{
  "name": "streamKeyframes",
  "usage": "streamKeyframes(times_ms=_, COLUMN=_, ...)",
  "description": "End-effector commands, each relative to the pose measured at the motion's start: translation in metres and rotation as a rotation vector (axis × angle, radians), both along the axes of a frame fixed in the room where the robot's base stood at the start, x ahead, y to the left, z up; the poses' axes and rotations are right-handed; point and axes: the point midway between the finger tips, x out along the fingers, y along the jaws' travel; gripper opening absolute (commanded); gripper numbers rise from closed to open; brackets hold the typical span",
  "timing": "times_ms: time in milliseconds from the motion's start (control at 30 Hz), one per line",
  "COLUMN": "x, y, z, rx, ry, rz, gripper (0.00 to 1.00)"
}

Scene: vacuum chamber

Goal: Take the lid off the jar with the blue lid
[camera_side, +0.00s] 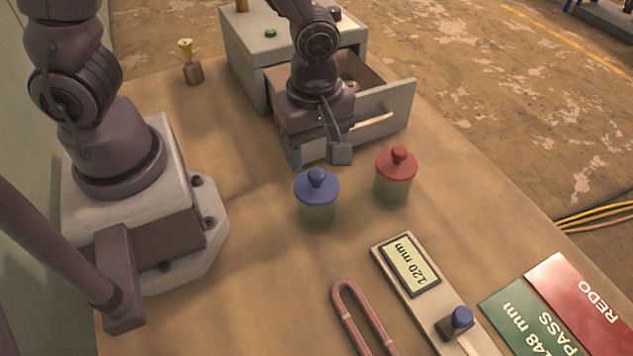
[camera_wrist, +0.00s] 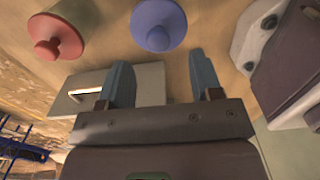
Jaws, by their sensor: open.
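The jar with the blue lid (camera_side: 317,188) stands upright on the table, its lid seated on a greenish glass body (camera_side: 318,215). The blue lid also shows in the wrist view (camera_wrist: 158,25), ahead of the gap between the fingers. My gripper (camera_side: 318,158) is open and empty. In the side view it hangs behind the blue-lidded jar, in front of the drawer, and does not touch the lid. In the wrist view the two bluish-grey fingers of my gripper (camera_wrist: 160,75) are spread wide apart.
A jar with a red lid (camera_side: 396,164) stands close to the right. An open drawer (camera_side: 385,115) projects from the grey cabinet (camera_side: 247,62) behind. A gauge reading 120 mm (camera_side: 410,263), a pink tube loop (camera_side: 350,305) and green and red mats lie in front. The table left of the blue-lidded jar is clear.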

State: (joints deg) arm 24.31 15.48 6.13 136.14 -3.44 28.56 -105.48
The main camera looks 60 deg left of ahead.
Motion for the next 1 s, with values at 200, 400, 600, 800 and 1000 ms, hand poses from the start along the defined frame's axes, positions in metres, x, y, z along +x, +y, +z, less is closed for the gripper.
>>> streamKeyframes(times_ms=200, x=0.0, y=0.0, z=-0.016, rx=0.002, ry=0.004, rz=0.0, gripper=0.59)
streamKeyframes(times_ms=400, x=0.001, y=-0.002, z=-0.045, rx=0.002, ry=0.004, rz=-0.001, gripper=0.59)
streamKeyframes(times_ms=600, x=0.001, y=-0.003, z=-0.058, rx=0.0, ry=0.0, rz=-0.001, gripper=0.59)
streamKeyframes(times_ms=800, x=0.002, y=-0.003, z=-0.058, rx=0.0, ry=-0.001, rz=-0.002, gripper=0.59)
streamKeyframes(times_ms=1000, x=0.001, y=-0.003, z=-0.057, rx=0.0, ry=-0.001, rz=-0.002, gripper=0.13)
